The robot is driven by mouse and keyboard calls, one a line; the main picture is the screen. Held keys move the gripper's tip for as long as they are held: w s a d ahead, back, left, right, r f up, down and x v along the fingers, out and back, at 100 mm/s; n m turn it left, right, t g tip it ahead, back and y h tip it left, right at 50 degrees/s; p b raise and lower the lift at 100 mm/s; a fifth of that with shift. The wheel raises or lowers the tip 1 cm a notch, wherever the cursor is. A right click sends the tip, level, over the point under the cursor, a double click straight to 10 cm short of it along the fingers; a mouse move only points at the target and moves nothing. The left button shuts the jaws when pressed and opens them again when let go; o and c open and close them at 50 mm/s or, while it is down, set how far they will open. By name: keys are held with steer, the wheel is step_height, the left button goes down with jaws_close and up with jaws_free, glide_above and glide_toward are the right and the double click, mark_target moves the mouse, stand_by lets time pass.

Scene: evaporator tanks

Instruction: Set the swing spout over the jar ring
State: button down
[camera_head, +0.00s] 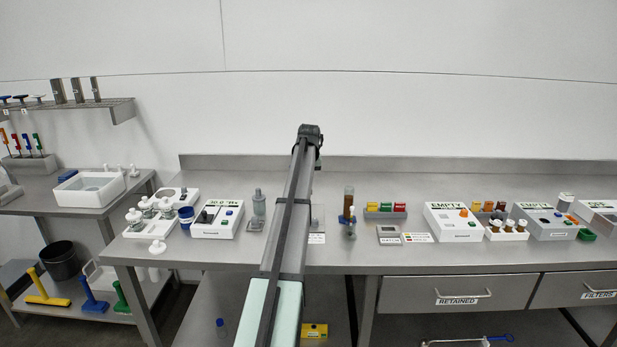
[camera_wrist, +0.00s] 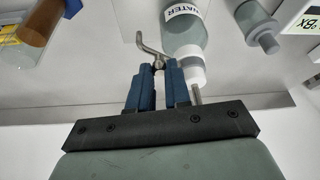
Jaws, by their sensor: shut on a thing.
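In the wrist view, my gripper (camera_wrist: 158,70) has its blue fingers close together on a small metal end of the swing spout (camera_wrist: 146,46). The spout is a bent, shiny metal rod that reaches up and left from the fingertips. A grey bottle marked WATER (camera_wrist: 184,32), with a white collar, is just right of the spout. I cannot tell whether they touch. I cannot make out the jar ring in either view. In the head view my arm hides the gripper, spout and water bottle.
A brown cylinder (camera_head: 349,202) stands right of my arm; it also shows in the wrist view (camera_wrist: 42,22). A grey bottle (camera_head: 259,204) and a white box (camera_head: 217,219) stand left. Another white box (camera_head: 453,222) is further right. The front bench edge is clear.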

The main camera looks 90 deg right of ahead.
steer(key=w+m+g, duration=0.1)
steer(key=m, duration=0.2)
steer(key=w+a+m+g+y, duration=0.1)
steer(key=w+m, duration=0.1)
steer(key=m, duration=0.2)
steer(key=w+a+m+g, duration=0.1)
steer(key=w+m+g, duration=0.1)
steer(key=m, duration=0.2)
steer(key=shift+w+a, duration=0.1)
steer(key=shift+w, duration=0.15)
steer(key=shift+w+y, duration=0.1)
steer(key=shift+y, duration=0.2)
steer(key=c, duration=1.1)
jaws_free()
steer(key=shift+o, duration=0.2)
steer(key=v, duration=1.3)
steer(key=shift+a+r, duration=0.2)
steer(key=shift+r, duration=0.15)
steer(key=shift+w, duration=0.15)
